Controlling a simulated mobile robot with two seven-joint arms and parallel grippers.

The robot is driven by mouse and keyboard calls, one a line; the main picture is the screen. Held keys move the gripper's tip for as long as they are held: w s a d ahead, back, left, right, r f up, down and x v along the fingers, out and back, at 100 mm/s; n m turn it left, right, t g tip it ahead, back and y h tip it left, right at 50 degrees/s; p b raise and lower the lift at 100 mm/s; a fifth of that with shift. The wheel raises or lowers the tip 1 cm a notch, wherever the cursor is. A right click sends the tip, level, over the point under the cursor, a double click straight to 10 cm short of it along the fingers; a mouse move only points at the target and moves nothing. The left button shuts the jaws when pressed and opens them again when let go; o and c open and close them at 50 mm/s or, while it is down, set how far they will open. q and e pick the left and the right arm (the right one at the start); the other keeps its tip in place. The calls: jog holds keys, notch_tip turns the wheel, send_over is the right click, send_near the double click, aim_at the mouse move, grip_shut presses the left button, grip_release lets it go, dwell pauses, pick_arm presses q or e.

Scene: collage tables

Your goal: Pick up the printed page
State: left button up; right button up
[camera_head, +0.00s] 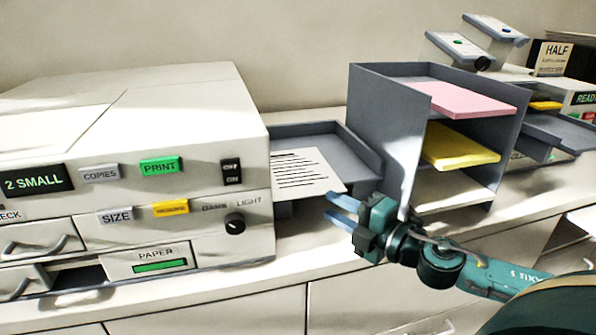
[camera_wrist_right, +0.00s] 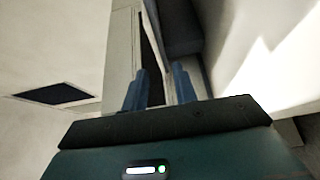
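The printed page (camera_head: 302,172), white with dark lines of text, lies in the grey output tray (camera_head: 345,150) at the right side of the copier (camera_head: 170,140) in the head view. My right gripper (camera_head: 330,205) is just in front of the tray, to the right of and below the page, its fingers pointing left. Its two blue fingers are apart with nothing between them, and apart from the page. In the right wrist view the fingers (camera_wrist_right: 160,83) are also spread; I cannot make out the page there. My left gripper is not in view.
A grey paper rack (camera_head: 375,125) with pink sheets (camera_head: 465,98) and yellow sheets (camera_head: 455,146) stands close to the right of the tray. A second machine and tray (camera_head: 568,133) are farther right. The counter front (camera_head: 280,270) is clear.

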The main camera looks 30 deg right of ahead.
jog(key=shift+r+p+x, duration=0.15)
jog(key=shift+p+x, duration=0.05)
jog(key=shift+x, duration=0.7)
jog(key=shift+r+p+x, duration=0.15)
jog(key=shift+p+x, duration=0.05)
jog(key=shift+x, duration=0.65)
jog(key=shift+w+a+f, duration=0.2)
jog(key=shift+w+a, duration=0.05)
jog(key=shift+w, duration=0.55)
grip_shut()
